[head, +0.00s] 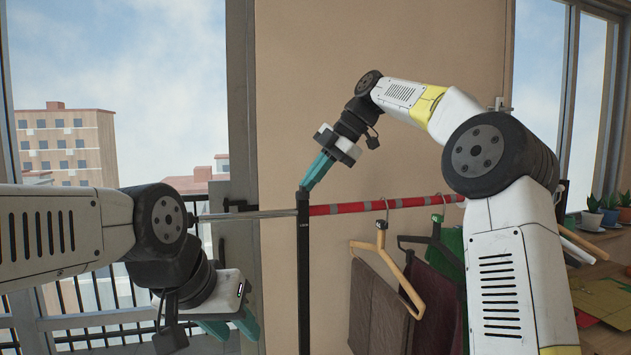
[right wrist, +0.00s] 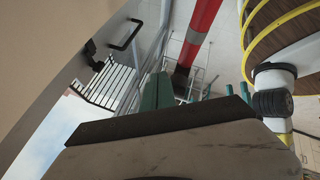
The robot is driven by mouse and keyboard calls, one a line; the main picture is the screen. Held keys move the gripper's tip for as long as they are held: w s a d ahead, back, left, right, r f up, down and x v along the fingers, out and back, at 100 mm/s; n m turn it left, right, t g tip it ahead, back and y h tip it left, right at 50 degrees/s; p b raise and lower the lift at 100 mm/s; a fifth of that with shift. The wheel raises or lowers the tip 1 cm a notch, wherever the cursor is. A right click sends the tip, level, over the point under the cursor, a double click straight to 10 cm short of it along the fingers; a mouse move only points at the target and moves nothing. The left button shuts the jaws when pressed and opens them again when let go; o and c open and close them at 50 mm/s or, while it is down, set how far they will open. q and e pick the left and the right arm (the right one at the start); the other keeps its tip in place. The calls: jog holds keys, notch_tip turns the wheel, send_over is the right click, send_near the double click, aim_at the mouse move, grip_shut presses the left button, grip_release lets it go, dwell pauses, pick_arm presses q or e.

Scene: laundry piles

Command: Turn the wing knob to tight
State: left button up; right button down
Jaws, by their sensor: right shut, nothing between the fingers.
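I cannot make out the wing knob in either view. A dark upright post (head: 304,262) stands in the middle of the head view, with a red and grey striped rod (head: 348,208) running right from it and a silver rod (head: 250,214) running left. My right gripper (head: 305,186) points down at the post's top, its teal fingers together and empty; I cannot tell whether they touch it. In the right wrist view the shut fingers (right wrist: 155,92) lie beside the rod's dark end. My left gripper (head: 232,328) hangs lower left, fingers apart and empty.
Wooden hangers (head: 381,240) with dark clothes (head: 378,310) hang from the striped rod, right of the post. A beige wall (head: 400,150) stands behind. A balcony railing (head: 80,305) is at the left. Potted plants (head: 592,212) stand on a wooden surface at the right.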

jog(key=s+d+r+m+t+h, duration=0.1)
jog(key=s+d+r+m+h, duration=0.1)
jog(key=s+d+r+m, duration=0.3)
jog(key=s+d+f+m+t+h, duration=0.1)
jog(key=s+d+f+m+t, duration=0.1)
jog(key=s+d+f+m, duration=0.4)
jog(key=s+d+f+m+t+h, duration=0.2)
jog(key=s+d+f+m, duration=0.5)
jog(key=s+f+m, duration=0.8)
notch_tip(320, 180, down, 2)
jog(key=shift+s+d+f+t, duration=0.15)
jog(key=shift+s+t, duration=0.25)
jog(key=shift+s, duration=0.7)
